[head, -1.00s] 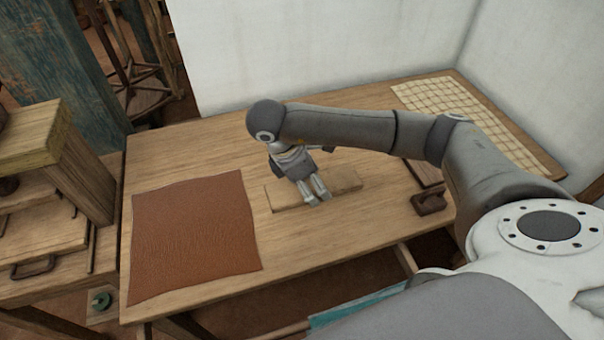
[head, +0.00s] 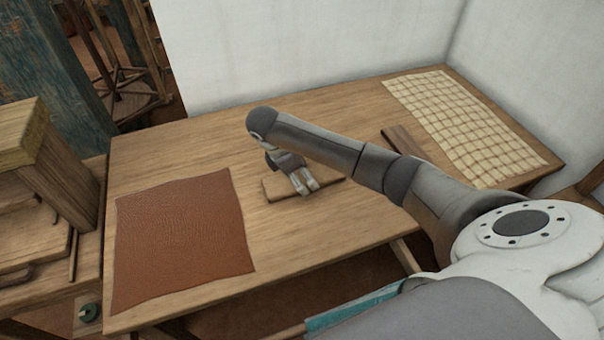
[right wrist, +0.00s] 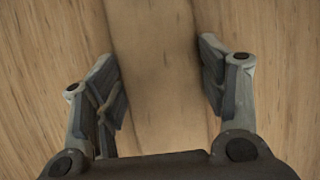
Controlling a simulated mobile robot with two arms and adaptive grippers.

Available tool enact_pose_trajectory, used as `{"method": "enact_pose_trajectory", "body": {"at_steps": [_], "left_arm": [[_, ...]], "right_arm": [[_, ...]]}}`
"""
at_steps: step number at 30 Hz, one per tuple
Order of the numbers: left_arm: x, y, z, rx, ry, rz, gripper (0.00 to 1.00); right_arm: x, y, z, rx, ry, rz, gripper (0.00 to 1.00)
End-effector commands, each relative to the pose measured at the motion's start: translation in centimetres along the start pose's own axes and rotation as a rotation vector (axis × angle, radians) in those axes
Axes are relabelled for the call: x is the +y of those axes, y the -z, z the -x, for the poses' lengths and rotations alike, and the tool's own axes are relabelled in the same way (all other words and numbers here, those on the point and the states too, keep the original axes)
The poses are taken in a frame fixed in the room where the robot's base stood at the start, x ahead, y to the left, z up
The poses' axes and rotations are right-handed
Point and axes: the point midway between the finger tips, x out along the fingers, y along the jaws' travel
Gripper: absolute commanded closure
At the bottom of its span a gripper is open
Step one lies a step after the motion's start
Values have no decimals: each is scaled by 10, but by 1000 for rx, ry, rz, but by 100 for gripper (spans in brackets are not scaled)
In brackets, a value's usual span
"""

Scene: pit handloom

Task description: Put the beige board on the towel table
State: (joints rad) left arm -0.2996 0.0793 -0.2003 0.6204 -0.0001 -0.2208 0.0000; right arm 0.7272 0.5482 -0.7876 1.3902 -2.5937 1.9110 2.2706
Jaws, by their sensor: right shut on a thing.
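The beige board (head: 281,187) is a flat, light wooden piece near the middle of the wooden table (head: 215,135), right of the brown leather sheet. My right gripper (head: 306,187) is over the board's right part, with its fingers down at it. In the right wrist view the board (right wrist: 155,60) runs between the two fingers of my right gripper (right wrist: 163,88), which are shut on it across its width. Whether the board is clear of the tabletop cannot be told. A checked cream cloth (head: 460,115) lies at the table's right end. My left gripper is not in view.
The brown leather sheet (head: 185,235) covers the table's left front. A dark wooden strip (head: 405,143) lies beside the checked cloth, partly behind my arm. White walls stand behind the table. A wooden frame (head: 50,165) stands at the left. The back middle of the tabletop is clear.

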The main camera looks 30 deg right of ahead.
Motion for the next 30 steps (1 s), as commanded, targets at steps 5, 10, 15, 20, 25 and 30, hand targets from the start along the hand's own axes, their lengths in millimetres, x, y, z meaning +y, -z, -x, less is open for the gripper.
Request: {"method": "enact_pose_trajectory", "body": {"at_steps": [5, 10, 15, 20, 25, 30], "left_arm": [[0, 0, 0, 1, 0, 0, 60], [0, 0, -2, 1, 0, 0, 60], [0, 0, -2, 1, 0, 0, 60], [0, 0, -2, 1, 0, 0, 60], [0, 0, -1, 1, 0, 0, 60], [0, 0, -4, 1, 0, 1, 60]], "right_arm": [[0, 0, 0, 0, -1, 0, 63], [0, 1, -3, 0, -1, 0, 30], [0, 1, -2, -1, 0, 0, 13], [0, 1, -2, -1, 0, 0, 13], [0, 0, -1, -1, -1, 0, 13], [1, 1, 15, 1, -5, 0, 13]]}}
